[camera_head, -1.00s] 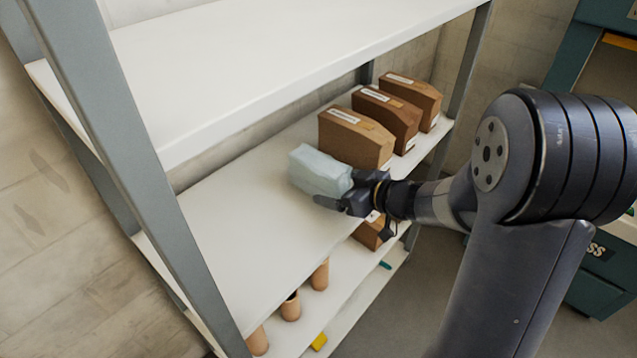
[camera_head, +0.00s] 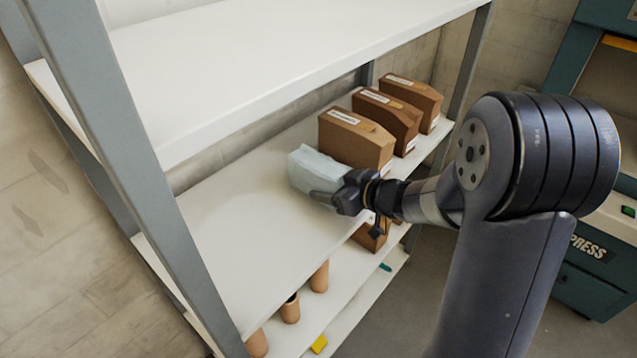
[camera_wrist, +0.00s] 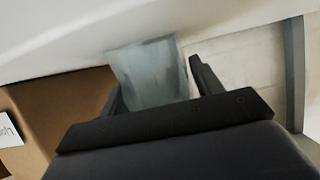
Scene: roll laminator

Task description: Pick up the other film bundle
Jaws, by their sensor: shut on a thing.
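The film bundle (camera_head: 314,170) is a pale blue-grey, translucent block on the middle shelf (camera_head: 235,215), left of the nearest brown box. My gripper (camera_head: 335,190) has its fingers on either side of the bundle's near end and is shut on it. In the wrist view the bundle (camera_wrist: 150,72) stands between the two dark fingers of my gripper (camera_wrist: 155,85). The bundle is at or just above the shelf surface; I cannot tell if it still touches. No second film bundle shows in these views.
Several brown labelled boxes (camera_head: 356,137) stand in a row right of the bundle; one (camera_wrist: 55,110) is close by my gripper. The upper shelf (camera_head: 270,70) hangs above. A grey post (camera_head: 140,200) stands left. Tan cylinders (camera_head: 290,308) are below. The middle shelf's left part is clear.

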